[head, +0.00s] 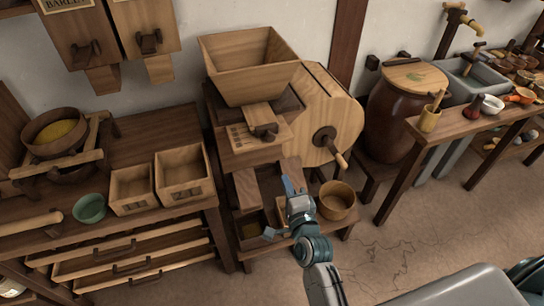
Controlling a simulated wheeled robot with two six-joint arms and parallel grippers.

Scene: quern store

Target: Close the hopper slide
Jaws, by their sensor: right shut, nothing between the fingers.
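The wooden hopper (250,75) stands on the mill against the wall. Its slide (254,114) is a pale board that sticks out from under the hopper toward me, with a dark knob (266,131) at its front end. Marked lines show on the board beside it. My right gripper (290,186) is shut and empty. In the picture it is below the slide's knob, apart from it, in front of the mill's lower trough and left of a round wooden tub (336,200). My left gripper is not in view.
The round mill housing (328,115) has a crank handle (334,152) sticking out right of the slide. Two wooden boxes (183,174) stand on the left bench. A brown barrel (393,120) and a table (440,125) are at right. Open floor (410,245) lies at lower right.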

